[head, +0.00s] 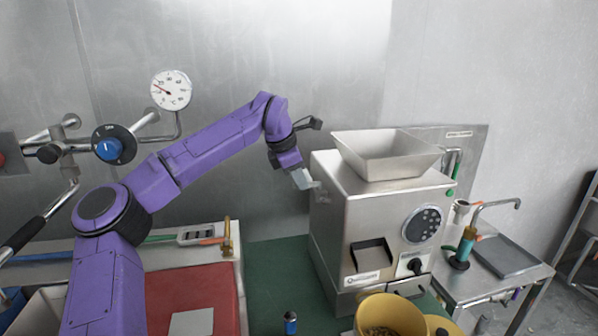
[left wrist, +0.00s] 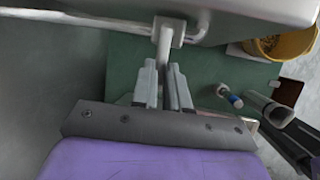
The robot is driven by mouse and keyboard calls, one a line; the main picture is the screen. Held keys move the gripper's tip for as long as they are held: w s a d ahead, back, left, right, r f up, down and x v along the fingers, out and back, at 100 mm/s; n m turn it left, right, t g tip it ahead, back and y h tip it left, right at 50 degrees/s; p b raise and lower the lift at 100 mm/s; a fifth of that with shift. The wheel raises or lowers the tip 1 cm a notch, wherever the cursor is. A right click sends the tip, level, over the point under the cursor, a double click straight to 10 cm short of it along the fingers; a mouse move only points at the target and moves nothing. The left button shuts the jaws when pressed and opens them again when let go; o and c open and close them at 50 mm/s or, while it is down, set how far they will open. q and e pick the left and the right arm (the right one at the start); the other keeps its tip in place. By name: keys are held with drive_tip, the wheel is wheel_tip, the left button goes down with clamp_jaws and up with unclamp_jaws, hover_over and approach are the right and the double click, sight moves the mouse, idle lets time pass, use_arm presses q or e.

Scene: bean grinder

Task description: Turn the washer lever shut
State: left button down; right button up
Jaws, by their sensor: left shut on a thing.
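The grey machine (head: 375,220) with a square hopper (head: 388,155) on top stands right of centre in the head view. A slim metal lever (left wrist: 163,50) comes off a square block on the machine's side in the left wrist view. My left gripper (head: 304,180) is at the machine's left side. In the left wrist view its two fingers (left wrist: 164,88) are closed around the lever. The fingers hide the lever's end. I cannot tell the lever's exact angle in the head view.
A yellow bucket (head: 392,315) stands before the machine, with a small blue-topped cylinder (head: 290,322) to its left on the green surface (head: 275,262). A red board (head: 190,290) lies left. Pipes, a gauge (head: 171,90) and a blue knob (head: 109,149) are on the wall.

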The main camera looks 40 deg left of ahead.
use_arm(q)
drive_tip(key=shift+a+r, duration=0.1)
idle(0.4)
drive_tip(key=c, duration=1.1)
unclamp_jaws()
drive_tip(key=b+v, duration=0.1)
drive_tip(key=v, duration=0.9)
drive_tip(key=shift+a+r, duration=0.15)
drive_tip(key=shift+r, duration=0.05)
drive_tip(key=shift+r, duration=0.1)
